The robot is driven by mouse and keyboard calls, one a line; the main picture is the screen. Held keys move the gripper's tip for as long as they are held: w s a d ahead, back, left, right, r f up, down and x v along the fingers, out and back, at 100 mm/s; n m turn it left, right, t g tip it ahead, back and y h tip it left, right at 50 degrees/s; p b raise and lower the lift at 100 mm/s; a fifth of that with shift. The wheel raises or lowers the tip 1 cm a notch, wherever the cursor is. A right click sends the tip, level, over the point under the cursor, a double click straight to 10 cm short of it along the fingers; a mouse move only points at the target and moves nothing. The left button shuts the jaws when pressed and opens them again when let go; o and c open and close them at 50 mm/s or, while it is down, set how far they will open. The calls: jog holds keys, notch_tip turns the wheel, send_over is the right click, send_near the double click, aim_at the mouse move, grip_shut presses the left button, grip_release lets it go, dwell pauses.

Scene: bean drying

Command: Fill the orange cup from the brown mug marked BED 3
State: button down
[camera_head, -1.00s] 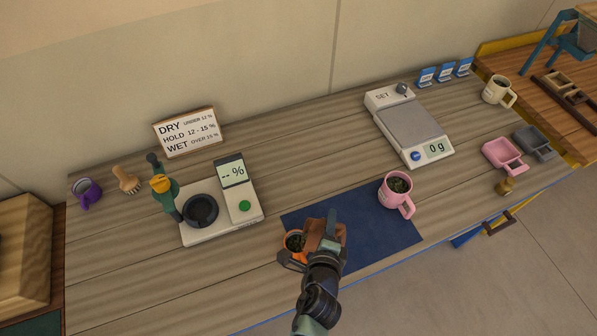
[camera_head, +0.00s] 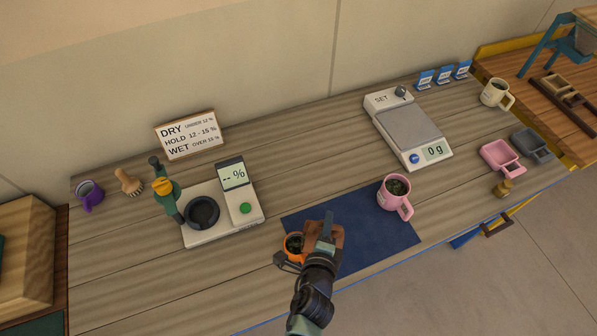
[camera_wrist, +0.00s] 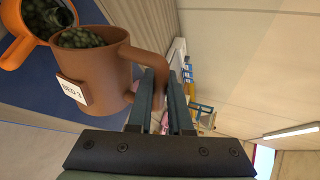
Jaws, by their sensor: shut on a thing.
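The brown mug (camera_wrist: 100,75) has a white label reading BED 3 and holds dark green beans; in the head view it (camera_head: 330,238) is partly hidden by my gripper. My gripper (camera_head: 326,228) is shut on the mug's handle; its fingers also show in the wrist view (camera_wrist: 165,95). The mug is tilted toward the orange cup (camera_head: 292,245), its rim at or just over the cup's opening; I cannot tell whether they touch. The orange cup (camera_wrist: 22,45) stands at the left edge of the blue mat (camera_head: 375,245) and has dark beans inside.
A pink mug (camera_head: 393,193) with beans stands on the mat to the right. A moisture meter (camera_head: 222,222) stands left, a scale (camera_head: 410,135) reading 0 g behind. A purple cup (camera_head: 89,196) and a brush (camera_head: 128,181) lie far left. A cream mug (camera_head: 492,94) is far right.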

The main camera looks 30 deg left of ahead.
aim_at(341, 227)
jog(key=shift+s+a+r+n+p, duration=0.1)
jog(key=shift+a+r+n+p, duration=0.25)
jog(key=shift+p, duration=0.85)
dwell(1.1)
jog(key=b, duration=0.1)
jog(key=f+b, duration=0.1)
jog(key=b, duration=0.1)
jog(key=shift+d+f, duration=0.2)
jog(key=shift+d, duration=0.15)
jog(key=shift+w+d+m+b, duration=0.25)
jog(key=shift+m+b, duration=0.2)
jog(key=shift+b, duration=0.3)
jog(key=shift+r, duration=0.25)
jog(key=shift+d+f, duration=0.1)
dwell(0.4)
jog(key=b, duration=0.1)
jog(key=d+b, duration=0.1)
jog(key=shift+w+f+m+y+b, duration=0.2)
jog(key=shift+f+m+y+b, duration=0.15)
jog(key=shift+m+y, duration=0.05)
jog(key=shift+w+d+m+g+y+b, duration=0.3)
jog(key=shift+d+m+b, duration=0.25)
jog(key=shift+b, duration=0.3)
jog(key=shift+d+r, duration=0.1)
jog(key=shift+d, duration=0.1)
